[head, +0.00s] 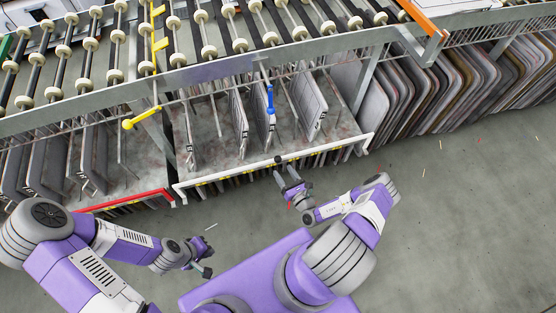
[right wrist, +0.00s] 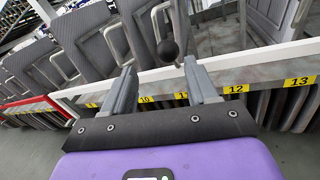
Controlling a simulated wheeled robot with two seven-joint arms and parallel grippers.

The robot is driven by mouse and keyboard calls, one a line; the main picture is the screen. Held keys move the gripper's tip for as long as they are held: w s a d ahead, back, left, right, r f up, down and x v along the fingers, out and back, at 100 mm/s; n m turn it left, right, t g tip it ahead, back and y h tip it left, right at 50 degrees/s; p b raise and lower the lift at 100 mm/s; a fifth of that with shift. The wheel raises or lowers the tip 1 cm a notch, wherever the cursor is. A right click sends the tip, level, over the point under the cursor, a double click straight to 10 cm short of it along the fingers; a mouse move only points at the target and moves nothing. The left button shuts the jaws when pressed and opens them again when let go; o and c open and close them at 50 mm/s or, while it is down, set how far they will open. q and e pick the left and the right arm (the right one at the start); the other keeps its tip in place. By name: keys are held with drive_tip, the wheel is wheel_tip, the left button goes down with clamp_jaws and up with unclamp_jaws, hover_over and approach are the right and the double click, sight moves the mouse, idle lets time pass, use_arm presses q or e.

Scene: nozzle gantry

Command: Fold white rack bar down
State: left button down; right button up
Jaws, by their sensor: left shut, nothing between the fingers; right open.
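The white rack bar (head: 270,163) runs along the front edge of the middle rack bay, with short bent ends. In the right wrist view the white bar (right wrist: 262,55) crosses behind the fingers, above yellow number labels. My right gripper (head: 290,176) is open just in front of the bar's middle. Its spread fingers (right wrist: 162,86) hold nothing, and I cannot tell whether they touch the bar. My left gripper (head: 204,263) is shut and empty, low and away from the rack.
A red bar (head: 125,200) fronts the left bay. A yellow lever (head: 141,118) and blue handle (head: 270,98) hang below the roller conveyor (head: 205,50). A black ball knob (right wrist: 168,48) shows beyond my right fingers. Grey panels (head: 455,85) stand at right. The floor (head: 450,220) is mostly clear.

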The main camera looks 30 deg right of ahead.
sight(278, 159)
drive_tip(key=shift+h, duration=0.3)
drive_tip(key=w, duration=0.2)
drive_tip(key=w+b, duration=0.1)
drive_tip(key=w, duration=0.1)
drive_tip(key=w+d+b, duration=0.1)
drive_tip(key=w, duration=0.1)
drive_tip(key=shift+w+f, duration=0.15)
drive_tip(key=shift+w, duration=0.55)
clamp_jaws()
